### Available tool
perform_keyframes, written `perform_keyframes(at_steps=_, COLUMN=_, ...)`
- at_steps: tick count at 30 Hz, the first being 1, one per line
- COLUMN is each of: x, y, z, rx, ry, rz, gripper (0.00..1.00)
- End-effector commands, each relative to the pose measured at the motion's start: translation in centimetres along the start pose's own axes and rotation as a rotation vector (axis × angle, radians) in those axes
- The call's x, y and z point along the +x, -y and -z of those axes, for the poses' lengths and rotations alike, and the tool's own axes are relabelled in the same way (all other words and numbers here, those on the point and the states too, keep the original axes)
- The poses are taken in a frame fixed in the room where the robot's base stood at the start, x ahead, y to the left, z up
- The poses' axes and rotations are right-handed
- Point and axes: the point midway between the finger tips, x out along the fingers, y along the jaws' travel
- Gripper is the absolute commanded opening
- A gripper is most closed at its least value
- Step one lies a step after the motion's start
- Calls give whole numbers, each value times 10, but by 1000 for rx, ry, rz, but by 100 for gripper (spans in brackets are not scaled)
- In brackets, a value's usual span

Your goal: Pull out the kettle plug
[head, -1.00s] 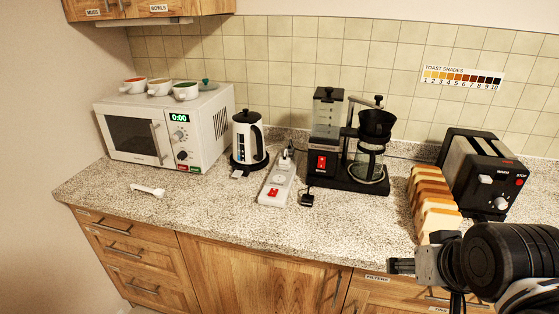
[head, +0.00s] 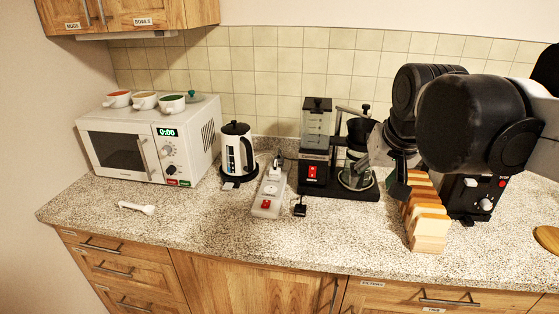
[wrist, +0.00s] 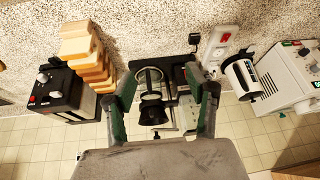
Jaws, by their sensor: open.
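The power strip (head: 268,198) lies on the counter right of the kettle (head: 236,152), with a red switch at its near end. A pale plug (head: 275,171) sits upright at its far end; I cannot trace its cord clearly. A black plug (head: 300,208) lies on the counter beside the strip. My gripper (head: 394,185) hangs in front of the coffee maker's right side, near the bread. In the wrist view my gripper (wrist: 163,72) is open and empty, fingers on either side of the coffee maker's image. The strip (wrist: 217,45) and kettle (wrist: 241,76) show to its right.
The coffee maker (head: 313,155) stands between my gripper and the strip. Bread slices (head: 428,225) and the toaster (head: 474,195) are at the right. A microwave (head: 120,148) with bowls on top stands left. The front counter is clear except for a white scoop-like item (head: 137,208).

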Motion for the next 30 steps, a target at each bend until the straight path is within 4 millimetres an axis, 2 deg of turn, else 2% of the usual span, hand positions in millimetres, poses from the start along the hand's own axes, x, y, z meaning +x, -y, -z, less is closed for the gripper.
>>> perform_keyframes(at_steps=1, x=-1, y=4, z=15, rx=1, ry=10, rz=2, gripper=51)
perform_keyframes(at_steps=3, x=0, y=10, z=32, rx=3, ry=26, rz=4, gripper=51)
perform_keyframes(at_steps=14, x=17, y=43, z=114, rx=14, ry=102, rz=10, gripper=51)
perform_keyframes(at_steps=21, x=38, y=67, z=163, rx=21, ry=154, rz=10, gripper=51)
perform_keyframes(at_steps=30, x=74, y=102, z=214, rx=29, ry=217, rz=7, gripper=51)
